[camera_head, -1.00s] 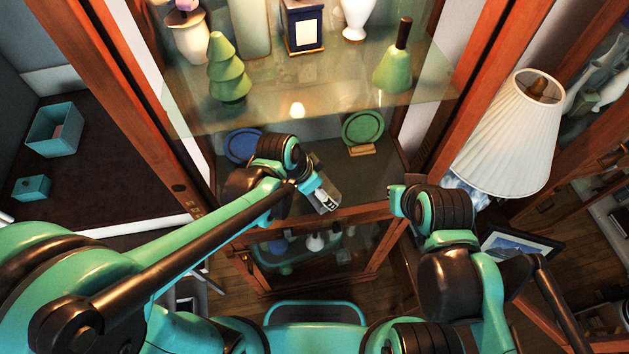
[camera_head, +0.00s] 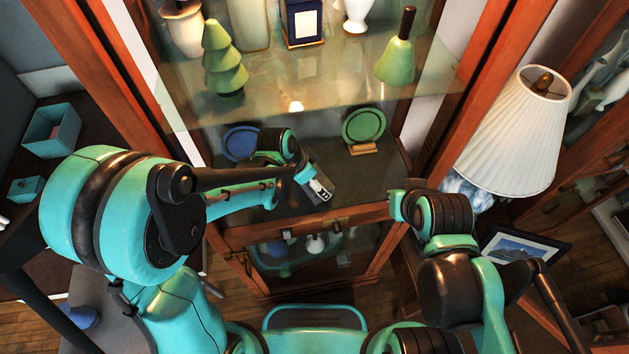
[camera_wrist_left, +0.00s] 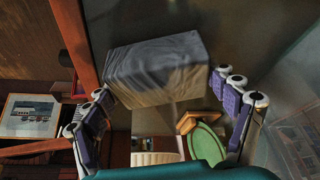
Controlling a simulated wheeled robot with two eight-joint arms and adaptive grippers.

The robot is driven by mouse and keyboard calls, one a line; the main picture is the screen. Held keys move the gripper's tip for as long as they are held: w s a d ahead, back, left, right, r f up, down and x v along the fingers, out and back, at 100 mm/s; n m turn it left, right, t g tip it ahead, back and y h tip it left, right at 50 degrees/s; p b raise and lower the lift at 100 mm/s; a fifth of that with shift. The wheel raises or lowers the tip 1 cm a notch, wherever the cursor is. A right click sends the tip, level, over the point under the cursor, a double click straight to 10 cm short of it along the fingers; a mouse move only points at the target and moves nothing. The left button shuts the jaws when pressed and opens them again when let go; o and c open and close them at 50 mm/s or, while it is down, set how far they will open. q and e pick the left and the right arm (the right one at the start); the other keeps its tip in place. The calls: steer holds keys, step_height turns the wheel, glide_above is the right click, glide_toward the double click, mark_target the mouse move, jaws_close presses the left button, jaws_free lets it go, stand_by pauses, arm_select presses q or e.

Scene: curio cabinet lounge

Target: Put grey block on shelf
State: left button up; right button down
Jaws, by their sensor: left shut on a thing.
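The grey block (camera_wrist_left: 158,68) shows in the left wrist view as a box between my left gripper's two fingers. My left gripper (camera_wrist_left: 168,98) is shut on it, with purple-padded fingertips at its left and right ends. In the head view my left gripper (camera_head: 321,187) is low in the cabinet opening, above the dark bottom shelf (camera_head: 285,205); the block is hard to make out there. The glass shelf (camera_head: 300,105) is higher up. My right arm is by the cabinet's right side; its gripper fingers do not show.
A blue plate (camera_head: 240,143) and a green plate (camera_head: 364,127) stand at the back of the bottom shelf. A green tree figure (camera_head: 224,65) and a green bell (camera_head: 396,55) stand on the glass shelf. A white-shaded lamp (camera_head: 510,130) stands right of the cabinet.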

mark_target(306, 186)
arm_select(q)
steer(key=shift+s, duration=0.1)
steer(key=shift+f, duration=0.15)
steer(key=o, duration=1.3)
steer(key=shift+r, duration=0.3)
steer(key=p+v, duration=0.2)
steer(key=v, duration=0.5)
steer(key=shift+r, duration=0.2)
steer(key=shift+s, duration=0.15)
